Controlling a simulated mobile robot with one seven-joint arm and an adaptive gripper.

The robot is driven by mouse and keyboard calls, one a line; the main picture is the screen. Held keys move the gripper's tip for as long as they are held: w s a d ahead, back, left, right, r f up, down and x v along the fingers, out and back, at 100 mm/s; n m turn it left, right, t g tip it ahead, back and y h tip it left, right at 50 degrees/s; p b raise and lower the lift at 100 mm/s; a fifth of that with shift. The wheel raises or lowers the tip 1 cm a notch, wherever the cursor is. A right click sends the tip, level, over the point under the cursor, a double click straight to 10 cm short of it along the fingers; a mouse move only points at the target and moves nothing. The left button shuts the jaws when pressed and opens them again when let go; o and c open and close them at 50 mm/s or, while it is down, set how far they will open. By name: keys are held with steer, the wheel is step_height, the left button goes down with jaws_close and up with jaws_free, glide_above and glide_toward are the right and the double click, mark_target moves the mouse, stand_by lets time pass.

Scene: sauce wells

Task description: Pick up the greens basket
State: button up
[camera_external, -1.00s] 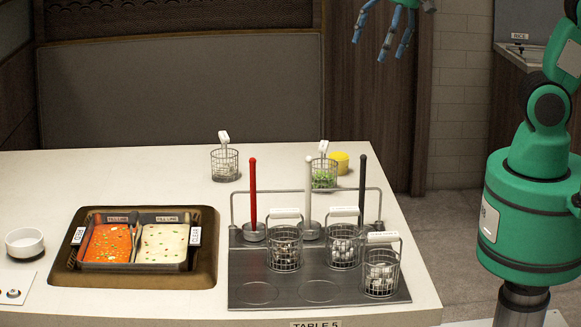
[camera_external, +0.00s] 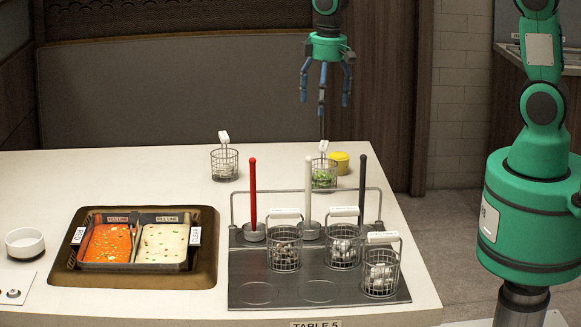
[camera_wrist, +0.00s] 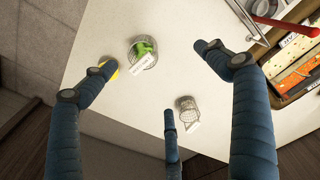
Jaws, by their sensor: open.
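The greens basket (camera_external: 323,180) is a wire basket with green leaves and an upright white handle, standing at the back right of the table. It also shows in the wrist view (camera_wrist: 143,54), in the upper middle between my spread fingers. My gripper (camera_external: 324,95) is in the air above the back of the table, pointing down, roughly over the greens basket in the picture and clear of it. In the wrist view its blue fingers (camera_wrist: 160,95) are open with nothing between them.
A yellow round container (camera_external: 341,160) stands close beside the greens basket. Another wire basket (camera_external: 224,164) stands to the left. A metal rack (camera_external: 290,292) with several baskets and tall red, white and black handles is in front. A two-part sauce pot (camera_external: 135,245) is at left.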

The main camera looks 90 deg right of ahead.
glide_above(323, 165)
steer(key=d, duration=0.1)
steer(key=shift+g, duration=0.3)
step_height(323, 165, down, 7)
steer(key=shift+w+f, duration=0.1)
steer(key=shift+w, duration=0.05)
steer(key=shift+f+b, duration=0.9)
steer(key=shift+f, duration=3.35)
steer(key=shift+s+d+f+b, duration=0.15)
steer(key=shift+f+b, duration=0.3)
steer(key=shift+f, duration=0.9)
steer(key=shift+s+d+f+b, duration=0.1)
steer(key=shift+f+b, duration=0.35)
steer(key=shift+f, duration=0.85)
